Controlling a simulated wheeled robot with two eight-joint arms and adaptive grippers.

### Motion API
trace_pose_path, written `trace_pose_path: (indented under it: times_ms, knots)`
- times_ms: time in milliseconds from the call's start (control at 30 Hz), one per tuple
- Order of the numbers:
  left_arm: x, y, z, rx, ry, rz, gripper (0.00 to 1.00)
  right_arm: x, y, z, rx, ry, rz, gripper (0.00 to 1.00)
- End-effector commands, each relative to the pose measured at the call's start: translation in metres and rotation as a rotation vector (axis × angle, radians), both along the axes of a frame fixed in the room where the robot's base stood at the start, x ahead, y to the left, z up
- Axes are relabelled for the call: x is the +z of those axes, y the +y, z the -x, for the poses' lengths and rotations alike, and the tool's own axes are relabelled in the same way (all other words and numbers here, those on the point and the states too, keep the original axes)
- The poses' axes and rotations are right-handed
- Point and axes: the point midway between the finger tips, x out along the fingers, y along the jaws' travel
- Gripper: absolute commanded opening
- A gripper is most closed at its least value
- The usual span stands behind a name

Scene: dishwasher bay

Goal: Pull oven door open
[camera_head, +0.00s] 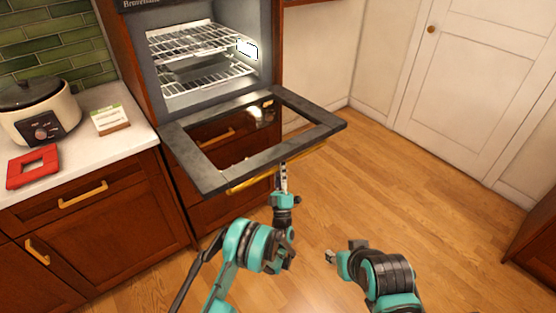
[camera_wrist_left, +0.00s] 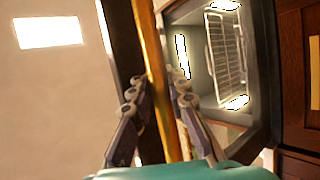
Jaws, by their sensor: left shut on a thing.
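The oven door (camera_head: 188,160) is a dark frame with a glass pane, swung down and out in front of the oven (camera_head: 210,13); it looks near level. A long gold handle (camera_head: 248,182) runs along its outer edge. My left gripper (camera_head: 283,170) reaches up to that handle from below, near its middle. In the left wrist view the gold handle (camera_wrist_left: 160,60) passes between the fingers of my left gripper (camera_wrist_left: 158,92), which is shut on it. My right gripper (camera_head: 330,257) is low over the floor, away from the door; its fingers are too small to read.
The oven cavity holds wire racks (camera_head: 190,40). A counter (camera_head: 90,145) on the left bears a cooker (camera_head: 40,115), a red item (camera_head: 33,167) and a small box (camera_head: 111,121). Cabinets stand below. The wooden floor (camera_head: 400,180) to the right is clear, up to a white door (camera_head: 465,90).

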Motion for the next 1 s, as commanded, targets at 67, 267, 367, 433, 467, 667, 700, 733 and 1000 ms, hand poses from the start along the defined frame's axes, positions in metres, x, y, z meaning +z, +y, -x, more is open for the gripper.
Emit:
trace_pose_path:
  times_ms: [67,267,367,433,467,667,700,733,1000]
  knots:
    - [-0.003,-0.005,0.004,-0.006,-0.008,-0.003,0.00,0.000,0.000,0.000,0.000,0.000,0.000,0.40]
    - [-0.005,-0.006,0.003,-0.007,-0.009,-0.004,0.00,0.000,0.000,0.000,0.000,0.000,0.000,0.40]
    - [-0.005,-0.005,0.004,-0.007,-0.009,-0.004,0.00,0.000,0.000,0.000,0.000,0.000,0.000,0.40]
    - [-0.005,-0.006,0.004,-0.007,-0.009,-0.004,0.00,0.000,0.000,0.000,0.000,0.000,0.000,0.40]
    - [-0.005,-0.006,0.004,-0.007,-0.009,-0.004,0.00,0.000,0.000,0.000,0.000,0.000,0.000,0.40]
    - [-0.005,-0.005,0.002,-0.006,-0.006,-0.003,0.38,0.000,0.000,0.000,0.000,0.000,0.000,0.40]
    - [-0.005,-0.004,0.002,-0.005,-0.005,-0.003,0.38,0.000,0.000,0.000,0.000,0.000,0.000,0.40]
    - [-0.005,-0.004,0.001,-0.005,-0.005,-0.003,0.38,0.000,0.000,0.000,0.000,0.000,0.000,0.40]
    - [0.007,-0.003,0.000,-0.003,-0.003,-0.002,0.38,0.000,0.000,0.000,0.000,0.000,0.000,0.40]
